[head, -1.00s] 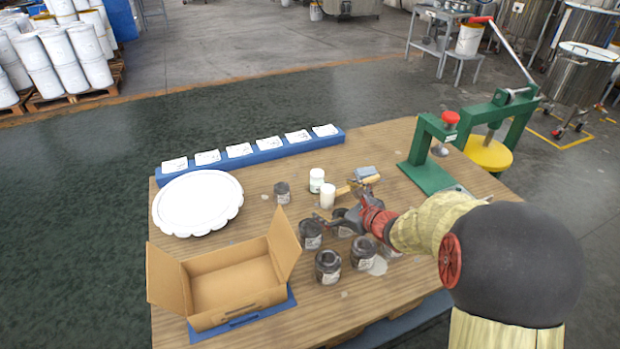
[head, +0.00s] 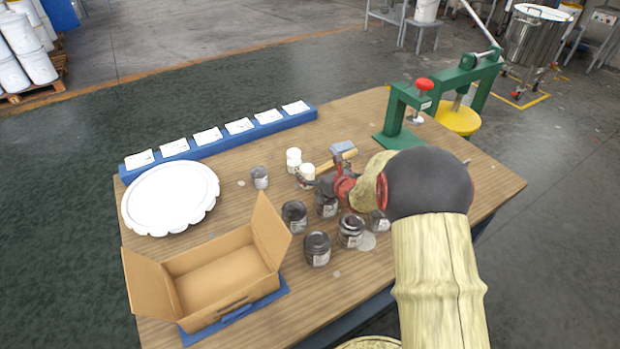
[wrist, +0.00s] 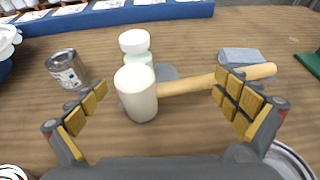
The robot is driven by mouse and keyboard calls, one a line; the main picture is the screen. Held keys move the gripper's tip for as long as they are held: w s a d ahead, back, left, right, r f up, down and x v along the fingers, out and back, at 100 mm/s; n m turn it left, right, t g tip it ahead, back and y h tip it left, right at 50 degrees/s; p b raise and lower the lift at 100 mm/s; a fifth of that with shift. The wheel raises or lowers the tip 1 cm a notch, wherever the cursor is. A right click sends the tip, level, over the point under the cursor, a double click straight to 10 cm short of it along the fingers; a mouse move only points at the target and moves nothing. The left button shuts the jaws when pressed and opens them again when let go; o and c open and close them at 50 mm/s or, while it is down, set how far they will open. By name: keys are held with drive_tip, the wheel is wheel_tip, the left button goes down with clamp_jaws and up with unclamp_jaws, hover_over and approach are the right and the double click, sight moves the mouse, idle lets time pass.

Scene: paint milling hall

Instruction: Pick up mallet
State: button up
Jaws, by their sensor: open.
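A white-capped jar (wrist: 135,43) stands just behind the cylinder, and a grey tin (wrist: 66,70) to the left. Several dark jars (head: 317,248) stand near my arm. An open cardboard box (head: 213,268), white scalloped tray (head: 170,197) and green press (head: 398,115) surround the workspace.

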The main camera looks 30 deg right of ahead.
drive_tip(key=shift+w, duration=0.15)
drive_tip(key=shift+c, duration=1.1)
drive_tip(key=c, duration=0.4)
